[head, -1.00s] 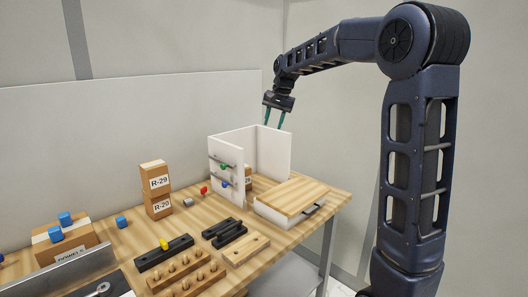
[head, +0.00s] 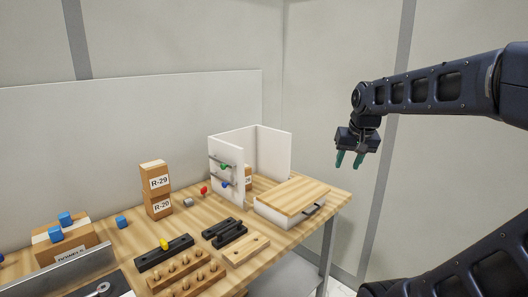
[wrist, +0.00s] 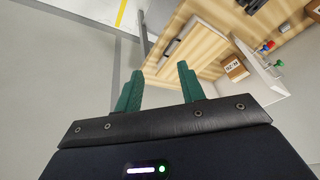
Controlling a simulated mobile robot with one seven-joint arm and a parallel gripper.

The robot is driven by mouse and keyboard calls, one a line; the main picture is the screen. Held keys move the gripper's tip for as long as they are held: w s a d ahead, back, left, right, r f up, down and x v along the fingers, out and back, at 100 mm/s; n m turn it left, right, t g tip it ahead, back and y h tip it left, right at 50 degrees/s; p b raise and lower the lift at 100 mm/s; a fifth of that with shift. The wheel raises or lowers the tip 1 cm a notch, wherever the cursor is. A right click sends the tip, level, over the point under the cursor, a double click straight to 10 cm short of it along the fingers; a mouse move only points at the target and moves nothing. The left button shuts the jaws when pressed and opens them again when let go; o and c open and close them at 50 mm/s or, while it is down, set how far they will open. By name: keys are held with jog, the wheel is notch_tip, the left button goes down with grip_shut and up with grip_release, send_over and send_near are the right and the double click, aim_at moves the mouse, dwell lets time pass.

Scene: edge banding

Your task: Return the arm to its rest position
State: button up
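My gripper (head: 350,160) hangs in the air to the right of the workbench (head: 335,195), clear of everything, with its teal fingers pointing down. In the wrist view the two teal fingers (wrist: 158,92) stand apart with nothing between them, so it is open and empty. My arm reaches in from the right edge of the head view, its lower link low at the right.
The bench holds a white panelled box (head: 272,150), a drawer unit with a wooden top (head: 292,195), stacked R-29 and R-20 boxes (head: 157,182), black slotted blocks (head: 225,232) and a peg rack (head: 185,272). Floor (wrist: 50,70) beside the bench is clear.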

jog(key=s+d+f, duration=0.3)
jog(key=s+f, duration=0.2)
jog(key=s, duration=0.2)
jog(key=shift+s+f+n+h, duration=0.2)
jog(key=shift+s+n+h, duration=0.1)
jog(key=shift+s+h, duration=0.1)
dwell(0.3)
